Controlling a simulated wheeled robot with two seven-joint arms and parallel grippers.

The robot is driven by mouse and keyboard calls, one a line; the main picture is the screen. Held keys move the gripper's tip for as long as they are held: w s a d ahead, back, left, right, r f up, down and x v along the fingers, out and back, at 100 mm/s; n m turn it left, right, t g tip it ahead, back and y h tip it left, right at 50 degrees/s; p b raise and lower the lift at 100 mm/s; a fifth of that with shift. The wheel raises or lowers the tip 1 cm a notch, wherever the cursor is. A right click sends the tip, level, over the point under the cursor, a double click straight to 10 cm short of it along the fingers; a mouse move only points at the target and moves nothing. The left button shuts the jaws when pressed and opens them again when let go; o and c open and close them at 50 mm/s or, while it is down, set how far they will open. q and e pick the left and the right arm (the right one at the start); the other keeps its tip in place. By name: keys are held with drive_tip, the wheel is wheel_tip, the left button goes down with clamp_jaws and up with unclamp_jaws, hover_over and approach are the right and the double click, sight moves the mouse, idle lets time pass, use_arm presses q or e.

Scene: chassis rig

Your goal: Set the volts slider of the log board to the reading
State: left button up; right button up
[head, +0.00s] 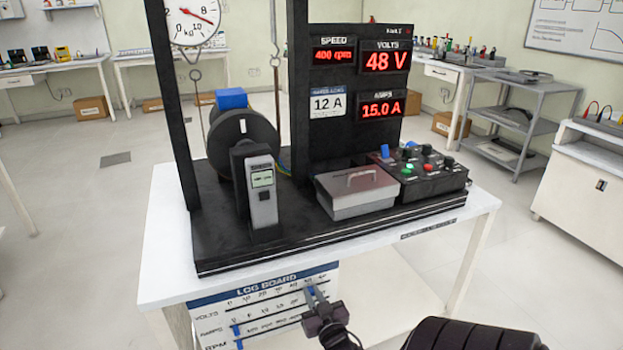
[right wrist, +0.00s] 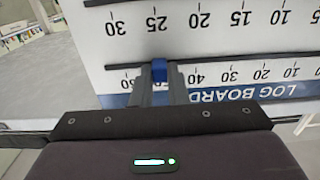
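The log board (head: 262,283) hangs below the table's front edge, with VOLTS, AMPS and RPM rows. My right gripper (head: 312,291) is at the right part of the VOLTS row. In the right wrist view the board appears upside down, and the fingers (right wrist: 160,80) are closed on the blue volts slider (right wrist: 159,69). The slider sits past the 40 mark, around 50; the fingers hide the number there. The volts display (head: 386,62) reads 48 V. My left gripper is not in view.
Blue sliders of the lower rows (head: 237,331) sit at the board's left. Above the board, the white table (head: 165,260) carries the black rig base, a grey lidded box (head: 356,192) and a control box (head: 430,178). Floor is free right of the table.

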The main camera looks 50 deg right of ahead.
drive_tip(key=o, duration=0.5)
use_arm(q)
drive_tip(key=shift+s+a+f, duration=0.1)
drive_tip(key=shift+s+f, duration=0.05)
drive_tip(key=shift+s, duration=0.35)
use_arm(e)
drive_tip(key=v, duration=0.7)
drive_tip(key=shift+s+a, duration=0.2)
drive_tip(key=shift+s, duration=0.15)
